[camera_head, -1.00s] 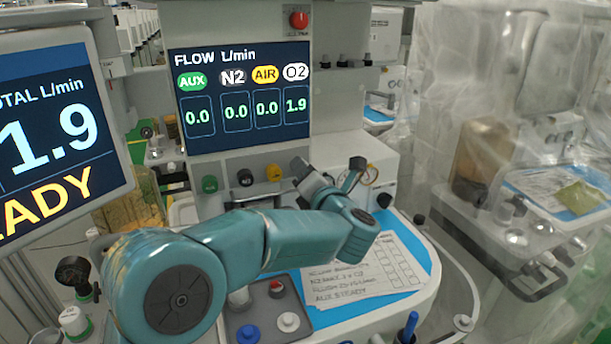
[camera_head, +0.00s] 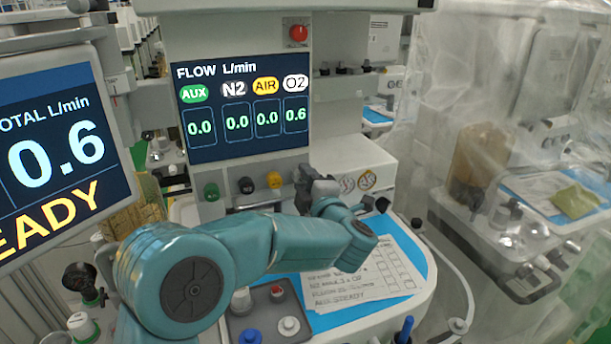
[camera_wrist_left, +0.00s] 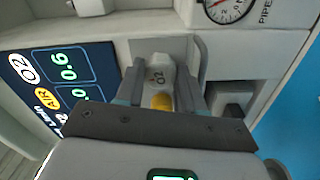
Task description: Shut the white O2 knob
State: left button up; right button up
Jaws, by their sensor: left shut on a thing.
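The white O2 knob (camera_wrist_left: 157,70), marked "O2", sits between the fingers of my left gripper (camera_wrist_left: 162,84) in the left wrist view. My left gripper (camera_head: 308,183) is shut on it at the right end of the knob row, below the flow screen. In the head view the gripper hides the knob. The flow screen (camera_head: 238,108) reads O2 0.6, with AUX, N2 and AIR at 0.0. The side monitor (camera_head: 58,150) reads total 0.6. My right gripper is not in view.
The yellow AIR knob (camera_head: 274,180), black N2 knob (camera_head: 246,185) and green AUX knob (camera_head: 211,192) stand just left of my gripper. A gauge (camera_wrist_left: 228,8) is close by on the panel. A blue mat with a paper (camera_head: 365,285) lies under my arm.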

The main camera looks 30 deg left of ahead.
pick_arm(q)
jog(key=shift+a+r+m+p, duration=0.1)
jog(key=shift+m+p, duration=0.5)
jog(key=shift+m, duration=0.9)
jog(key=o, duration=1)
jog(key=shift+o, duration=0.2)
